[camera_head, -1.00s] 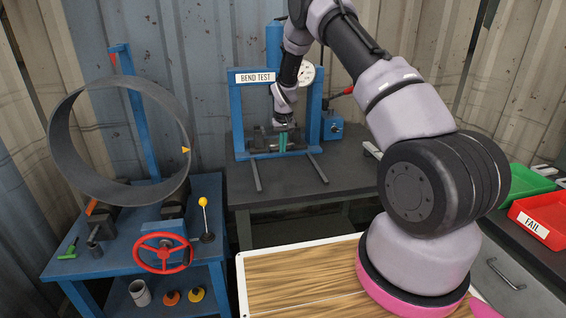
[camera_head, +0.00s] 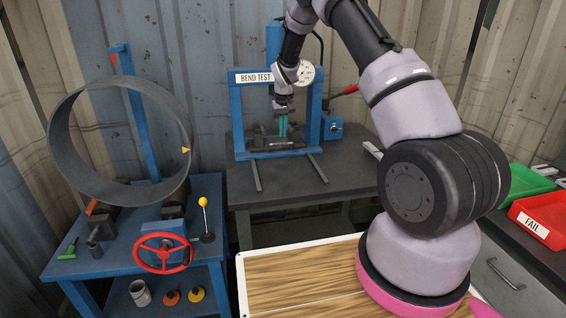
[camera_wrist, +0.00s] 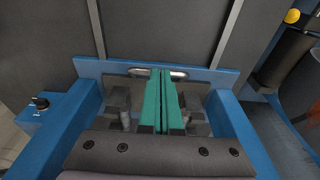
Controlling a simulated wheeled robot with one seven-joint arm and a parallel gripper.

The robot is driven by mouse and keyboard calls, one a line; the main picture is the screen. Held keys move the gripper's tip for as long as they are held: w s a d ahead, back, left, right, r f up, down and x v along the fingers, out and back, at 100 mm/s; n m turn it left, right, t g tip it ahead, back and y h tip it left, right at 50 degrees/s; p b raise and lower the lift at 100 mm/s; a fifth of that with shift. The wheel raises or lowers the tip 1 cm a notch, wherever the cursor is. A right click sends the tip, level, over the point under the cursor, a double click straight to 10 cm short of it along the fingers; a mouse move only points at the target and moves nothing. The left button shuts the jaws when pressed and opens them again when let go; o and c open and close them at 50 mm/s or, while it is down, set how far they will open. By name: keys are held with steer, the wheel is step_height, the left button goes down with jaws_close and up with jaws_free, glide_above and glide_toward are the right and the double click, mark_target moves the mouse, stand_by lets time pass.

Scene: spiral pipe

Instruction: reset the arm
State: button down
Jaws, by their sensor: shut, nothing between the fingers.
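My gripper (camera_head: 283,126) is in front of the blue bend-test press (camera_head: 319,100), low inside its frame. Its two green fingers are together with nothing between them. In the wrist view the closed green fingers of my gripper (camera_wrist: 160,100) point at the press base, above a light metal bar (camera_wrist: 178,74) that lies across it. The bar is partly hidden behind the fingers. My arm reaches from the right foreground up and over to the press.
The press stands on a dark table (camera_head: 350,177). At left, a blue bench (camera_head: 110,258) carries a large grey ring (camera_head: 62,150) and a red handwheel (camera_head: 163,252). At right are a green tray (camera_head: 528,181) and a red FAIL tray (camera_head: 540,217).

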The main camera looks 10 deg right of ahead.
steer(key=s+d+r+m+t, duration=0.1)
steer(key=s+r, duration=0.5)
steer(key=r, duration=0.3)
steer(key=s+d+r+m+t+y, duration=0.1)
steer(key=s+r, duration=0.5)
steer(key=r, duration=0.4)
steer(key=s+d+r+t, duration=0.1)
steer(key=s+r, duration=0.5)
steer(key=r, duration=0.3)
steer(key=s+r+m+t, duration=0.1)
steer(key=s+r, duration=0.1)
steer(key=s, duration=1)
steer(key=s+r+m+t+y, duration=0.1)
steer(key=s+r, duration=0.2)
steer(key=s, duration=0.9)
steer(key=shift+s+d, duration=0.35)
steer(key=shift+d, duration=0.1)
steer(key=shift+r, duration=0.1)
